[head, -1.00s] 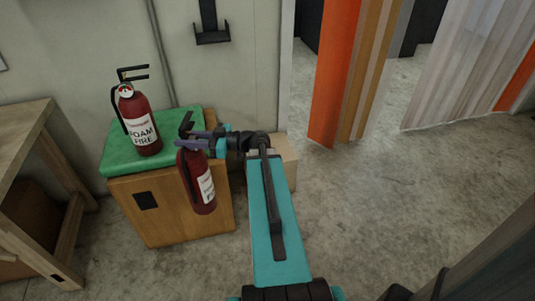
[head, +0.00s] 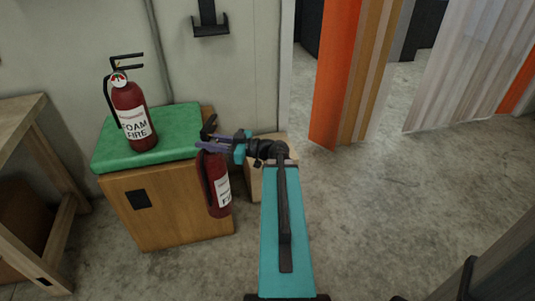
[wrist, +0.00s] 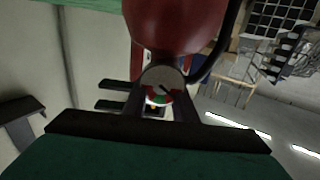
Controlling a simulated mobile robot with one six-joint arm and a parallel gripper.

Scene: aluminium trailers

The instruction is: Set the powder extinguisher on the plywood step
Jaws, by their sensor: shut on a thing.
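The extinguisher in my grasp (head: 216,186) is dark red with a white label too small to read; the other one reads FOAM, so I take this as the powder extinguisher. My gripper (head: 212,146) is shut on its neck, below the black handle. It hangs roughly upright in front of the wooden cabinet's right edge. In the wrist view its red body (wrist: 180,22) and round gauge (wrist: 158,84) sit between my fingers (wrist: 158,105). A pale wooden block, apparently the plywood step (head: 255,186), stands right of the cabinet, partly hidden by my arm and the extinguisher.
The foam extinguisher (head: 131,118) stands on the green pad (head: 181,118) atop the wooden cabinet (head: 175,210). A wooden table (head: 22,118) is at left. A black bracket (head: 210,25) hangs on the wall. Strip curtains (head: 345,75) hang at right; the floor between is clear.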

